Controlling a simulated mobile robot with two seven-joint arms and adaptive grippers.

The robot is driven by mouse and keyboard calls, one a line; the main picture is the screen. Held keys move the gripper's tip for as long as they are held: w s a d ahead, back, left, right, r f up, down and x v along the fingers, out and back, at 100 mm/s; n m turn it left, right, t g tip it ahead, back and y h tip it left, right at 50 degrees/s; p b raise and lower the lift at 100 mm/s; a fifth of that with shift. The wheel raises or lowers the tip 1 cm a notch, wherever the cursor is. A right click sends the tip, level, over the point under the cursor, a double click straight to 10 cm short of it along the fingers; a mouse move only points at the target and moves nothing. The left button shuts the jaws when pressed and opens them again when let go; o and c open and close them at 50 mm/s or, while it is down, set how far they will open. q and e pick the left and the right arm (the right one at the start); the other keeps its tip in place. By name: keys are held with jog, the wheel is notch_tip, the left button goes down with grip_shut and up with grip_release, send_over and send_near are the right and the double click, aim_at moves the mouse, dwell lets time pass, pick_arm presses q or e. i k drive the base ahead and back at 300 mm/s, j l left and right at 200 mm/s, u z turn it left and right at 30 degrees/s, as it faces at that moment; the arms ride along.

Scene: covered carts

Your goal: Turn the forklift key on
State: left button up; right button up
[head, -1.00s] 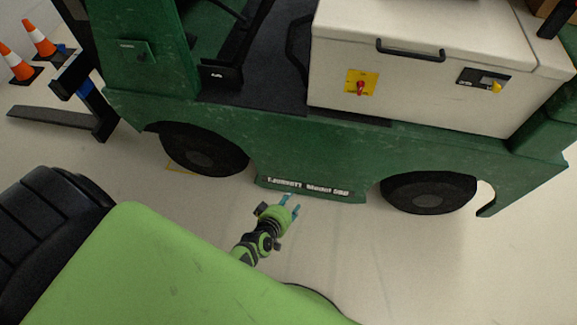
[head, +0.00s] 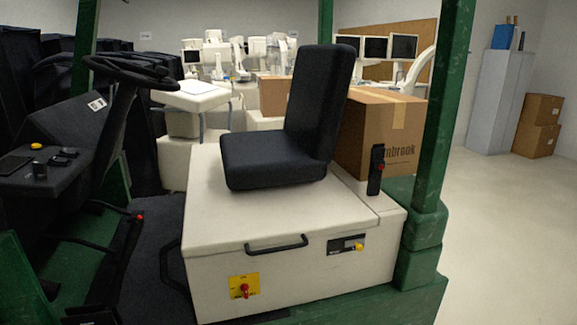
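The green forklift (head: 435,125) fills the middle of the head view. On the side of its cream box (head: 210,270) is a yellow plate (head: 235,281) with a red rotary knob (head: 244,290). Further right on the same side is a small black panel (head: 336,245) with a yellow knob or key (head: 359,247). I cannot tell for certain which of the two is the key, or its setting. Neither of my grippers shows in this view.
A black seat (head: 285,155) stands on the cream box, with a black handle (head: 277,245) on its side. The steering wheel (head: 131,71) is at left. A cardboard box (head: 380,135) stands behind the seat. Open floor (head: 500,240) lies at right.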

aim_at(40, 168)
jog(key=u, duration=1.35)
